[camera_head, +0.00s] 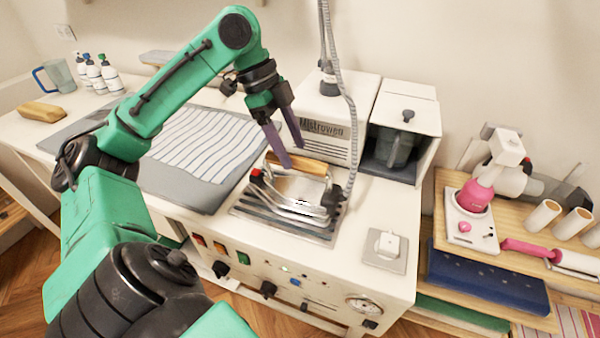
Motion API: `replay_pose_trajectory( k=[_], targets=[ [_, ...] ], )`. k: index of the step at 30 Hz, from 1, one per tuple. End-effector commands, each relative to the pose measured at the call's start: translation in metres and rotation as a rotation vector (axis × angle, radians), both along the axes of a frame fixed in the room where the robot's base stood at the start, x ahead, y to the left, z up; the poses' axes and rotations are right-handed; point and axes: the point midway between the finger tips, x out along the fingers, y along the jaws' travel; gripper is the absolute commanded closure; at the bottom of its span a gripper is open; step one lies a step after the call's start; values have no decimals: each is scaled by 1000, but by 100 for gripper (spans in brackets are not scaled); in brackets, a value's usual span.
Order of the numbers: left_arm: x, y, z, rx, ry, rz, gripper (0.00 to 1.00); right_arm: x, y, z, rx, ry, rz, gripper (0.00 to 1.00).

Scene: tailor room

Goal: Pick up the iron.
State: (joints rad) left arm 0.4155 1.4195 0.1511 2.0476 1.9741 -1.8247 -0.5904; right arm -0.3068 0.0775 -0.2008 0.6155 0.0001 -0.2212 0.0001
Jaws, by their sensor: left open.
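The iron (300,189) has a metal body and a wooden handle (300,170). It rests on a dark striped stand (245,208) on the white table. My left gripper (291,156) is open, its two dark fingers pointing down just above the iron. One fingertip is close to the left end of the wooden handle; I cannot tell whether it touches. My right gripper is not in view.
A grey hose (345,90) hangs down behind the iron. A white steam unit (340,115) stands behind. A striped cloth (207,140) lies on the grey pad to the left. A small white object (388,244) sits on a grey square to the right.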

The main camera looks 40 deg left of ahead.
Motion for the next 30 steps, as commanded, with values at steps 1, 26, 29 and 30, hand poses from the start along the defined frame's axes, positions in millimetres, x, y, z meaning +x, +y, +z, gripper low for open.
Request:
replay_pose_trajectory(
  k=[1,26,29,30],
  targets=[
    [1,-4,-14,-1,3,-1,30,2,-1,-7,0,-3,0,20],
    [8,-30,-71,0,-1,0,100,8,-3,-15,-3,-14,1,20],
    [8,-30,-71,0,-1,0,100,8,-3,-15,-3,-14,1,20],
    [8,-30,-71,0,-1,0,100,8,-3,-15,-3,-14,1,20]
  ],
)
